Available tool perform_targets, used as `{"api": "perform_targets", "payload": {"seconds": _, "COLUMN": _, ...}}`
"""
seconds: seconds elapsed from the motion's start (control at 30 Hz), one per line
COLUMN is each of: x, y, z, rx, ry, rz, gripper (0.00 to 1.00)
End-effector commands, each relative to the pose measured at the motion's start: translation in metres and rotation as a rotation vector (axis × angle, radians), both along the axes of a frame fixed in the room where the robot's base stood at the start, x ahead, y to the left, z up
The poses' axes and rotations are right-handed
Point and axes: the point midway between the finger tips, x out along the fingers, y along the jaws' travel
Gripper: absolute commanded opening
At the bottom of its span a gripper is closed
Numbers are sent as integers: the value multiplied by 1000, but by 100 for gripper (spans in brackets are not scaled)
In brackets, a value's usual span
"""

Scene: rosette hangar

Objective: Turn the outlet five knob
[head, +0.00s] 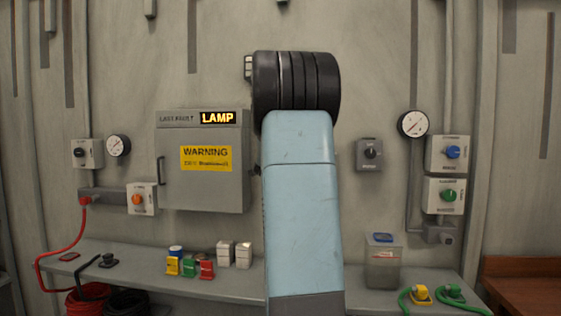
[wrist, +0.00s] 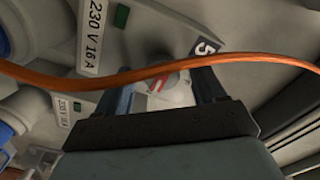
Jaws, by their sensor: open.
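In the wrist view, a pale round knob (wrist: 172,92) with a red and white mark sits on a light grey housing beside a black "5" plate (wrist: 206,47). My gripper (wrist: 166,81) is open, with one dark finger on each side of this knob. I cannot tell whether either finger touches it. An orange cable (wrist: 95,81) crosses in front of the fingers and covers part of the knob. In the head view, my blue and black arm hides my gripper and whatever is behind it.
In the wrist view, "230 V 16 A" labels (wrist: 92,37) and blue parts lie at the left. In the head view, a grey cabinet (head: 203,185) with a lit LAMP sign stands left of my arm. A shelf (head: 225,285) holds small blocks, a clear container (head: 382,265) and cables.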

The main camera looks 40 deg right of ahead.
Motion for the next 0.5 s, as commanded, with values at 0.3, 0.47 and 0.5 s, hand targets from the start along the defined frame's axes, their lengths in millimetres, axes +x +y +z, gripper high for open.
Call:
{"api": "perform_targets", "payload": {"seconds": 0.3, "x": 0, "y": 0, "z": 0, "rx": 0, "ry": 0, "rz": 0, "gripper": 60}}
{"api": "perform_targets", "payload": {"seconds": 0.47, "x": 0, "y": 0, "z": 0, "rx": 0, "ry": 0, "rz": 0, "gripper": 44}}
{"api": "perform_targets", "payload": {"seconds": 0.5, "x": 0, "y": 0, "z": 0, "rx": 0, "ry": 0, "rz": 0, "gripper": 41}}
